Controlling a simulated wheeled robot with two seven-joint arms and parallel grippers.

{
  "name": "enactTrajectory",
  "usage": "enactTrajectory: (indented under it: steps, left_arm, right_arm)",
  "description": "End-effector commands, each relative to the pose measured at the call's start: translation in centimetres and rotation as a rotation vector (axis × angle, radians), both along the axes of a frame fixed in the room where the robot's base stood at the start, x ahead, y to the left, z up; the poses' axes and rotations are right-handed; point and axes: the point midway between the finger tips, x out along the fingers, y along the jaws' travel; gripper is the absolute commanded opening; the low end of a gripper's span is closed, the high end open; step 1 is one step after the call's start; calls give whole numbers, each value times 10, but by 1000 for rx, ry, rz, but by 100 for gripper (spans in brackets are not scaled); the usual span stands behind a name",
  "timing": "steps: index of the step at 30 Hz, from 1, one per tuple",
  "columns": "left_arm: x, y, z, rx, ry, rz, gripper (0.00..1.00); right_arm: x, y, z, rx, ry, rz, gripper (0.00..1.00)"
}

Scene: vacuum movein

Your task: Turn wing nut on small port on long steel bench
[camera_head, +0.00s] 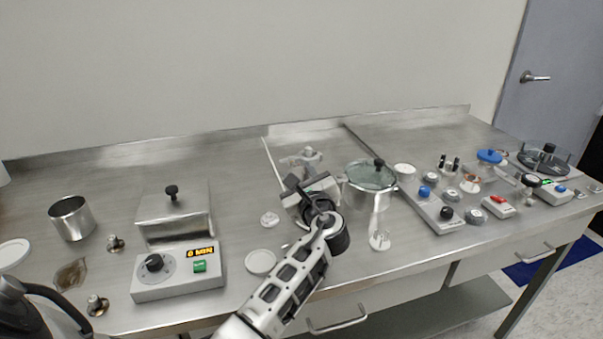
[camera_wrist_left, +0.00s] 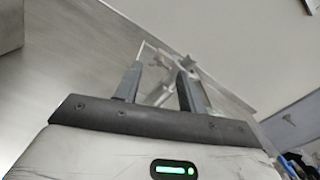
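A small grey metal fitting (camera_head: 309,154), which looks like the small port with its wing nut, stands toward the back of the long steel bench (camera_head: 235,160). My left gripper (camera_head: 297,181) is just in front of it and hides its lower part. In the left wrist view my left gripper (camera_wrist_left: 158,85) has its two fingers apart. The pale metal fitting (camera_wrist_left: 160,63) shows between and beyond the fingertips. I cannot tell whether a finger touches it, and the wing nut itself is too small to make out. My right gripper is not in view.
A glass-lidded steel pot (camera_head: 370,178) stands close right of my left gripper. A timer hot plate (camera_head: 178,275) and a steel cup (camera_head: 71,218) are at left. Control boxes (camera_head: 430,208) and small parts crowd the right. A white disc (camera_head: 261,262) lies near the arm.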

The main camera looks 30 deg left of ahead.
Motion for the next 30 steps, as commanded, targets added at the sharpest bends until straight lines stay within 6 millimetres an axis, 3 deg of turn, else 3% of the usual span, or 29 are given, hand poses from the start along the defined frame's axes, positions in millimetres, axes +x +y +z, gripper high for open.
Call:
enactTrajectory:
  steps: [4, 14, 18, 30]
  left_arm:
    - [3, 9, 0, 1, -1, 0, 40]
    - [4, 12, 0, -1, -1, 0, 40]
    - [4, 12, 0, -1, -1, 0, 8]
    - [4, 12, 4, 44, 52, 1, 8]
  right_arm:
    - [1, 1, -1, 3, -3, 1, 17]
    - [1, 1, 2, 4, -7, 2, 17]
    - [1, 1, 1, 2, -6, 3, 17]
    - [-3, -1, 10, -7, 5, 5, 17]
